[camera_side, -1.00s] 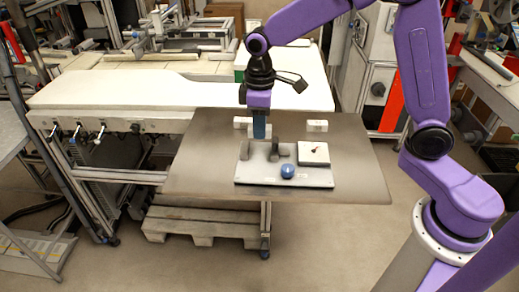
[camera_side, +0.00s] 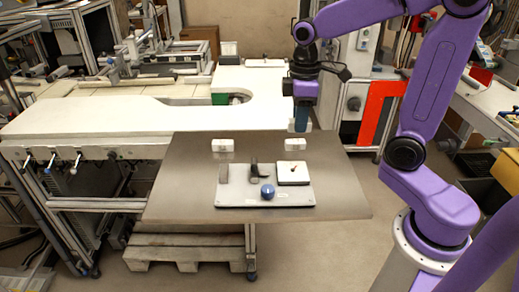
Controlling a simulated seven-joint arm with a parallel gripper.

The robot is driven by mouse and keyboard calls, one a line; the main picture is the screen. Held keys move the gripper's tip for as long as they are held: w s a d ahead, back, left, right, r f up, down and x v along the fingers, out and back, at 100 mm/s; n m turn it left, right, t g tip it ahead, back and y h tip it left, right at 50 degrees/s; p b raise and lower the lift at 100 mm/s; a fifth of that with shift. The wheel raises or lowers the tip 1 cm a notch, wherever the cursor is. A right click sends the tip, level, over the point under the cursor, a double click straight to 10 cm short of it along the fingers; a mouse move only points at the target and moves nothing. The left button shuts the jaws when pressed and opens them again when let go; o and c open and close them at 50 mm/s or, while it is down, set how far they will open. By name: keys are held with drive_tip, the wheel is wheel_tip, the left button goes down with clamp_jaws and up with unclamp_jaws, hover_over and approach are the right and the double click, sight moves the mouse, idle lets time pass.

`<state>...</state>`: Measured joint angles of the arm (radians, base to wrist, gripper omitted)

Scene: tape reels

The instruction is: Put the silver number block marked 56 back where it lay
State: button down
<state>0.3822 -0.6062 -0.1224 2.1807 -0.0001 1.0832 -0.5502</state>
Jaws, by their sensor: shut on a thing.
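My gripper (camera_side: 301,126) is at the back right of the brown table, above or just beyond its far edge. Its blue fingers are shut on a small pale block (camera_side: 291,125), which shows only partly beside them. No number can be read on it, so I cannot tell from the picture that it is the silver block marked 56. Two white blocks stand on the table, one at the back left (camera_side: 222,145) and one at the back middle (camera_side: 295,145). My gripper is above and slightly right of the second one.
A pale board (camera_side: 240,198) lies on the brown table (camera_side: 180,200). On it are a grey upright piece (camera_side: 223,172), a dark piece (camera_side: 256,173), a blue ball (camera_side: 267,191) and a square white plate (camera_side: 293,174). The table's left and right sides are clear.

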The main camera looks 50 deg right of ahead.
drive_tip(key=shift+s+d, duration=0.1)
drive_tip(key=shift+d, duration=0.1)
drive_tip(key=shift+w+f, duration=0.15)
drive_tip(key=shift+w, duration=0.15)
drive_tip(key=w+f, duration=0.4)
drive_tip(key=w, duration=0.4)
hover_over(260, 149)
drive_tip(key=f, duration=0.5)
drive_tip(key=shift+s+a, duration=0.1)
drive_tip(key=shift+s, duration=0.1)
drive_tip(key=shift+w+f, duration=0.15)
drive_tip(key=shift+f, duration=1.65)
drive_tip(key=shift+f, duration=0.1)
drive_tip(key=c, duration=0.9)
unclamp_jaws()
drive_tip(key=shift+f, duration=0.1)
